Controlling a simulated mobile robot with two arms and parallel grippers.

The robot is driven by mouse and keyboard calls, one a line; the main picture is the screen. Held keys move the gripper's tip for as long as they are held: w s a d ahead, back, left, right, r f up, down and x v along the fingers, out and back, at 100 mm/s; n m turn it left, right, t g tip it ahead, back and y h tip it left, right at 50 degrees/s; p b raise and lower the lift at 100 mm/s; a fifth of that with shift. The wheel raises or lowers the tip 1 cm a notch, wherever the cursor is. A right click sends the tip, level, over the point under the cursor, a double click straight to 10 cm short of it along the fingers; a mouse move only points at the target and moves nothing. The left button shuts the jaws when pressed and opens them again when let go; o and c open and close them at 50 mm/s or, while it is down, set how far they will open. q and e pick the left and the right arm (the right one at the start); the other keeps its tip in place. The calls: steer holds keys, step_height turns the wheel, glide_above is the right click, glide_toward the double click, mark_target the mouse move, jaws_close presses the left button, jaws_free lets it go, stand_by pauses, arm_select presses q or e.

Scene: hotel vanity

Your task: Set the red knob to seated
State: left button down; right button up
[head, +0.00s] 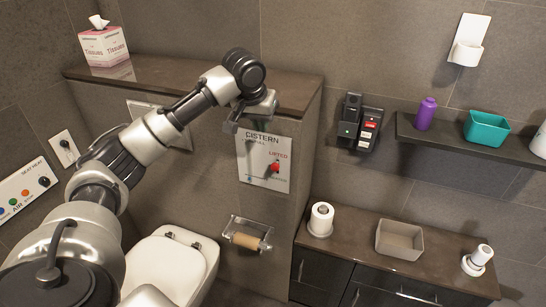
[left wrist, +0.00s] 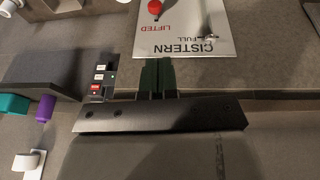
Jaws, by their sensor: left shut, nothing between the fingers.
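The red knob (head: 275,167) sits on a pale wall panel (head: 254,160) printed "CISTERN" and "FULL". Red lettering beside the knob reads "LIFTED". In the left wrist view the knob (left wrist: 155,7) shows at the top edge on the panel (left wrist: 190,32), upside down. My left gripper (head: 232,124) is at the panel's upper left in the head view, above and left of the knob and apart from it. Its dark fingertips (left wrist: 158,65) are together and empty in the left wrist view. My right gripper is in neither view.
The cistern ledge (head: 180,78) juts out above the panel, with a tissue box (head: 104,46) at its left end. Below the panel is a paper-roll holder (head: 247,234); the toilet (head: 172,265) is lower left. Black switch units (head: 358,123) are on the wall to the right.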

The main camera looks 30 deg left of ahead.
mark_target(276, 165)
arm_select(q)
steer(key=p+x, duration=0.1)
steer(key=x, duration=0.3)
steer(key=p+x, duration=0.1)
steer(key=x, duration=0.3)
steer(key=p+x, duration=0.1)
steer(key=x, duration=0.4)
steer(key=shift+s+d+f, duration=0.15)
steer(key=shift+s+d, duration=0.05)
steer(key=shift+d, duration=0.1)
steer(key=shift+f, duration=0.4)
steer(key=shift+f, duration=0.1)
step_height(276, 165, down, 4)
steer(key=shift+f+b, duration=0.15)
steer(key=shift+b, duration=0.3)
